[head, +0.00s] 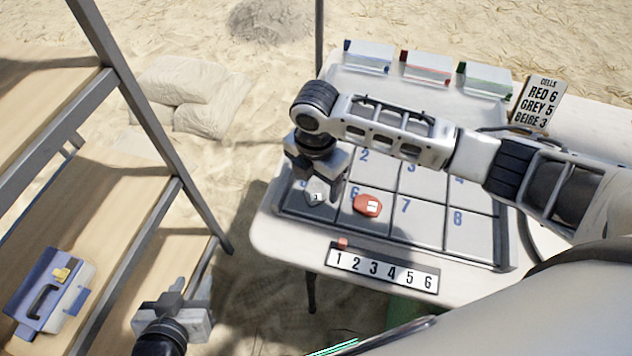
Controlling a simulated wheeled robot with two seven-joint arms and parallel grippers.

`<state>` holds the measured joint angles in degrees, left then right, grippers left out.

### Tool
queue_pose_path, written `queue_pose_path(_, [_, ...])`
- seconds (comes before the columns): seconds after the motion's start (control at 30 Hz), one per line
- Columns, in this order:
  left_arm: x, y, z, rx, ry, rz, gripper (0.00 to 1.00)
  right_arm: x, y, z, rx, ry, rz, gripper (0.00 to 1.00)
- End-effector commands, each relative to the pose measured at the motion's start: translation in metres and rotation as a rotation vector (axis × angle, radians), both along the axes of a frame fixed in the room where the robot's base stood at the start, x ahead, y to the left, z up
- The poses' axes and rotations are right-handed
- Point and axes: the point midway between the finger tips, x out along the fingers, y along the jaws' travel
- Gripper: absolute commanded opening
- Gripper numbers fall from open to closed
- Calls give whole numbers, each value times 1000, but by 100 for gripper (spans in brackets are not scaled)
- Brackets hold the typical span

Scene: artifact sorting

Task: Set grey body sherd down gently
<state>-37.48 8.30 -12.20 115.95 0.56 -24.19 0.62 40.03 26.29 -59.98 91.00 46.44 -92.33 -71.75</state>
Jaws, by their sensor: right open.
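The grey body sherd (317,193), with a small white label, lies in cell 5 of the numbered grid tray (430,222). My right gripper (316,184) reaches down over cell 5 with its jaws open around or just above the sherd. The gripper and wrist partly hide the sherd, and I cannot tell whether a finger touches it. A red sherd (366,205) with a white label lies in cell 6. My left gripper (178,298) is low at the left, away from the table and near the shelf; its finger gap is unclear.
A sign card (539,104) reads red 6, grey 5, beige 3. Blue, red and green-edged boxes (425,68) line the table's back. A strip numbered 1 to 6 (382,270) lies in front, a small red piece (342,243) beside it. A shelf holds a blue case (48,300).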

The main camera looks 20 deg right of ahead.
Motion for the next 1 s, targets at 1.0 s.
queue_pose_path(1.0, [-5, 2, -1, 5, 13, 3, 36, 0, 0, 101, 0, 0, 0, 72])
